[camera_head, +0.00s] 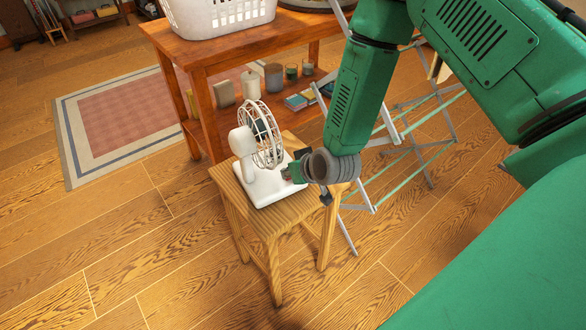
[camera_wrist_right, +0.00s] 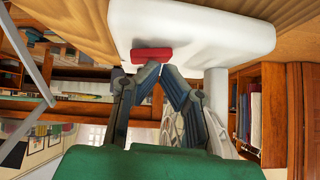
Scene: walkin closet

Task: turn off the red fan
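The fan is white, not red, with a round wire cage (camera_head: 262,135) and a white base (camera_head: 266,188). It stands upright on a small wooden stool (camera_head: 262,218). In the right wrist view, which looks upside down, a red switch (camera_wrist_right: 151,55) sits on the white base (camera_wrist_right: 235,38). My right gripper (camera_head: 291,172) is at the base's right side in the head view. In the wrist view its fingertips (camera_wrist_right: 160,69) are together right by the red switch, with nothing between them. I cannot tell whether they touch it. My left gripper is not in view.
A wooden table (camera_head: 205,52) with a white laundry basket (camera_head: 215,14) stands behind the stool; its lower shelf holds candles and books. A folding drying rack (camera_head: 415,150) is behind my right arm. A rug (camera_head: 120,125) lies at left. The front-left floor is clear.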

